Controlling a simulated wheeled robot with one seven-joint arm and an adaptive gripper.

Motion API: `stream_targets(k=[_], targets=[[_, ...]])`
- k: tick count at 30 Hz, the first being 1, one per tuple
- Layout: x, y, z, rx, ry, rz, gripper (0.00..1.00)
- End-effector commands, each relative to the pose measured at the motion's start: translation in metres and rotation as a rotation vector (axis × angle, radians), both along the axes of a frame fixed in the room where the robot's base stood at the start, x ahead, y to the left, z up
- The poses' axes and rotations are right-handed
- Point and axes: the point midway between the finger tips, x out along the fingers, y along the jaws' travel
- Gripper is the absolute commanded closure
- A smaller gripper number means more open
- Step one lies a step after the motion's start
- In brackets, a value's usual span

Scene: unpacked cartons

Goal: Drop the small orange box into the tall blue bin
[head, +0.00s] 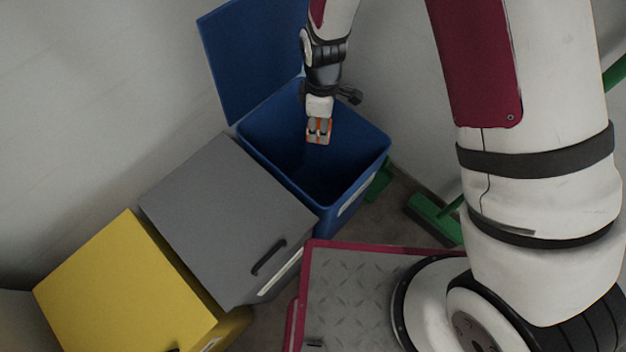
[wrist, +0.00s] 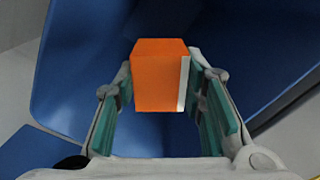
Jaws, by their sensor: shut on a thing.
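The small orange box (wrist: 160,82) is held between the two fingers of my gripper (wrist: 165,95) in the wrist view. In the head view the gripper (head: 319,128) hangs over the open mouth of the tall blue bin (head: 362,172), and only a little orange of the box shows between the fingers. The bin's lid (head: 252,60) stands raised against the wall. In the wrist view the blue bin (wrist: 80,75) surrounds the box in the background. Whether the box is below the rim I cannot tell.
A grey bin (head: 215,205) with a shut lid stands beside the blue bin, and a yellow bin (head: 125,285) with a shut lid stands beyond it. A green broom (head: 435,215) is on the floor to the right of the blue bin.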

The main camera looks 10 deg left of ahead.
Motion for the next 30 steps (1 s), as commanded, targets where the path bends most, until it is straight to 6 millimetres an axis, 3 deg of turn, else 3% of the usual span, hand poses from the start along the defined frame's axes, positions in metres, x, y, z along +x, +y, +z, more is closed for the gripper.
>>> stream_targets(k=[1,2,4,17,30], targets=[[0.0,0.0,0.0,0.0,0.0,0.0,0.83],[0.0,0.0,0.0,0.0,0.0,0.0,0.57],[0.0,0.0,0.0,0.0,0.0,0.0,0.41],[0.001,0.0,0.008,0.002,-0.002,-0.001,0.4],[0.001,0.001,0.089,0.003,-0.004,0.0,0.4]])
